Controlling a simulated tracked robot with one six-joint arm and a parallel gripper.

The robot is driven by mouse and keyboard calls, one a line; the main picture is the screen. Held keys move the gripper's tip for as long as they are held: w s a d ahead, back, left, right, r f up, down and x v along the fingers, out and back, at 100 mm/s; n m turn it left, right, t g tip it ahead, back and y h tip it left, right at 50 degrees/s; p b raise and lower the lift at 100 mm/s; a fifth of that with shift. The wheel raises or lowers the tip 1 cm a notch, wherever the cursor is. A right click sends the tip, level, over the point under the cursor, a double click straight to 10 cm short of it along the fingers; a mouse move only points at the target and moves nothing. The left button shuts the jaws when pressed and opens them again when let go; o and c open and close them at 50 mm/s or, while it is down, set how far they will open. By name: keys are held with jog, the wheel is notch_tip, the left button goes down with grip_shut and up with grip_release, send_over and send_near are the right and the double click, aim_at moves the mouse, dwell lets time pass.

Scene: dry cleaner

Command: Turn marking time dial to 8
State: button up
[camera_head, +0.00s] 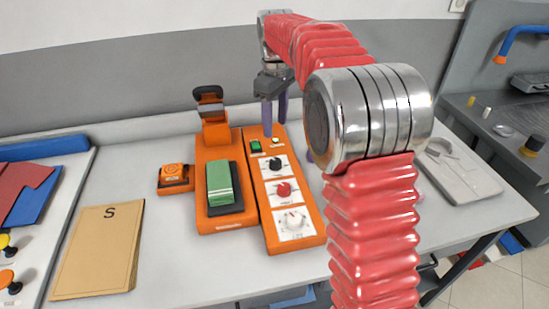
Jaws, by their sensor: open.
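The labels and scale marks are too small to read, so I cannot tell which is the marking time dial or where any pointer stands. My gripper (274,125) has two purple fingers pointing down. It is open and empty, above the far end of the panel, beyond the black dial and apart from the dials.
An orange press (207,150) with a green pad (219,184) stands left of the panel. A small orange unit (173,178) and a tan envelope marked S (98,250) lie farther left. White table (150,240) shows in front.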

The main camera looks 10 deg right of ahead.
aim_at(275, 160)
jog(key=shift+f, duration=0.1)
notch_tip(275, 160, down, 14)
jog(key=shift+r, duration=0.15)
dwell(0.6)
jog(key=c, duration=1)
jog(key=shift+a, duration=0.1)
jog(key=shift+c, duration=0.2)
